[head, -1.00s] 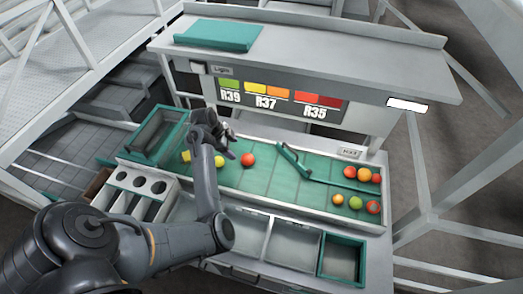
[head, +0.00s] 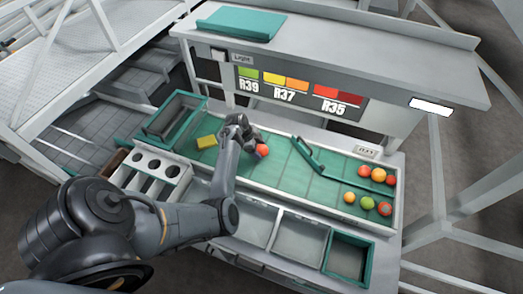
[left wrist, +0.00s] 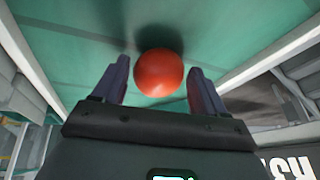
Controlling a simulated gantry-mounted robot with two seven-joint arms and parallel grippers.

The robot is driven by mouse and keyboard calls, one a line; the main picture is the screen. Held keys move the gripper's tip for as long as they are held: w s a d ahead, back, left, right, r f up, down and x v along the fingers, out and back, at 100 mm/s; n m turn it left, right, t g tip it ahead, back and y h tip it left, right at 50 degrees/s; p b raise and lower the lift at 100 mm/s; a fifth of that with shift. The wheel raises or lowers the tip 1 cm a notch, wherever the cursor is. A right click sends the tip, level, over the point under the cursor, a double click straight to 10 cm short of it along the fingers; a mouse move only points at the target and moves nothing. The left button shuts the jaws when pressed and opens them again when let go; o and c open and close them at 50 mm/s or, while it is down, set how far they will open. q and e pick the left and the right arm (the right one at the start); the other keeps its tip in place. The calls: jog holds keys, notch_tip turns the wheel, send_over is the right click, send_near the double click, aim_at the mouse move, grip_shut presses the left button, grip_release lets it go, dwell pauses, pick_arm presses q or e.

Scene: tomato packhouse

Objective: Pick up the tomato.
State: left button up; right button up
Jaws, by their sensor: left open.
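A red tomato (head: 263,151) lies on the green sorting surface, partly hidden by my left gripper in the head view. My left gripper (head: 255,146) is over it with the jaws open. In the left wrist view the tomato (left wrist: 159,73) is round and red and sits between the two spread fingertips of the left gripper (left wrist: 158,67). Gaps show on both sides of it, so the fingers look apart from it. My right gripper is not in view.
Several tomatoes, such as an orange one (head: 379,174), lie at the right end beyond a green divider (head: 308,154). A green-rimmed bin (head: 348,258) and grey trays stand along the front. A raised shelf (head: 340,40) spans the back.

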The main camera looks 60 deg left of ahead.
aim_at(262, 146)
pick_arm(q)
jog(key=shift+w+d+f, duration=0.1)
jog(key=shift+w+f, duration=0.05)
jog(key=shift+f, duration=0.3)
jog(key=c, duration=0.5)
jog(key=shift+r, duration=0.15)
jog(key=shift+r, duration=0.55)
notch_tip(262, 146, up, 2)
jog(key=shift+r, duration=0.25)
jog(key=d+r, duration=0.2)
jog(key=d, duration=0.2)
jog(key=d+r, duration=0.2)
jog(key=d, duration=0.1)
jog(key=d+r, duration=0.3)
jog(key=d, duration=0.1)
jog(key=shift+d+r, duration=0.1)
jog(key=shift+d, duration=0.2)
jog(key=shift+c, duration=0.2)
